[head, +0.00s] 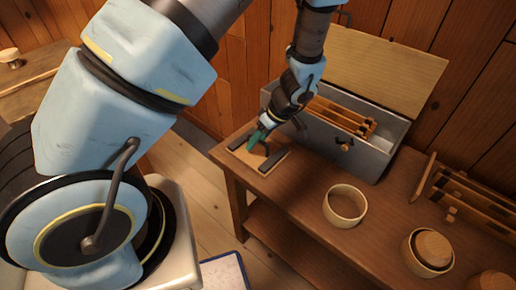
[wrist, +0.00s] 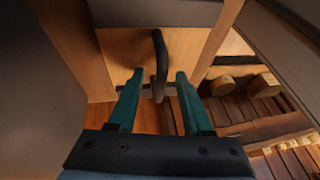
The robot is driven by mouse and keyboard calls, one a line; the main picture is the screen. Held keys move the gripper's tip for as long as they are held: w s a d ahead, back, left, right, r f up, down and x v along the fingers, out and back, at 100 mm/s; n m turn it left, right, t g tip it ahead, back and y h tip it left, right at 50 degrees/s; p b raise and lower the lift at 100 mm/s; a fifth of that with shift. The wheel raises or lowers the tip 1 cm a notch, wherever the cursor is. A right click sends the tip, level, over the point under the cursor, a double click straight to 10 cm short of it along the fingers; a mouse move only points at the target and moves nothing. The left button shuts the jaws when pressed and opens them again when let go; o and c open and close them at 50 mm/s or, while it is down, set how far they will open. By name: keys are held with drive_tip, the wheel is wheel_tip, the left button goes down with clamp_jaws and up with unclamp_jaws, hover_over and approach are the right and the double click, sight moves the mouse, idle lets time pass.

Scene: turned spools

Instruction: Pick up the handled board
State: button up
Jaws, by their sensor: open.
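The handled board (head: 239,154) is a light wooden board with dark strips at two opposite ends and a dark arched handle. It lies at the left end of the wooden table in the head view. In the wrist view the board (wrist: 115,48) fills the upper middle, with its dark handle (wrist: 160,55) standing up from it. My gripper (wrist: 159,74) is open, its two teal fingers on either side of the handle, with a visible gap on each side. In the head view my gripper (head: 260,139) is just above the board and partly covers its handle.
A grey box (head: 373,160) with its lid open stands behind the board, with wooden pieces inside. A round wooden ring (head: 345,219) and a round container with a wooden lid (head: 433,247) stand to the right. The table (head: 297,204) is clear between board and ring.

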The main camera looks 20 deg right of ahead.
drive_tip(key=shift+c, duration=0.2)
clamp_jaws()
idle(1.1)
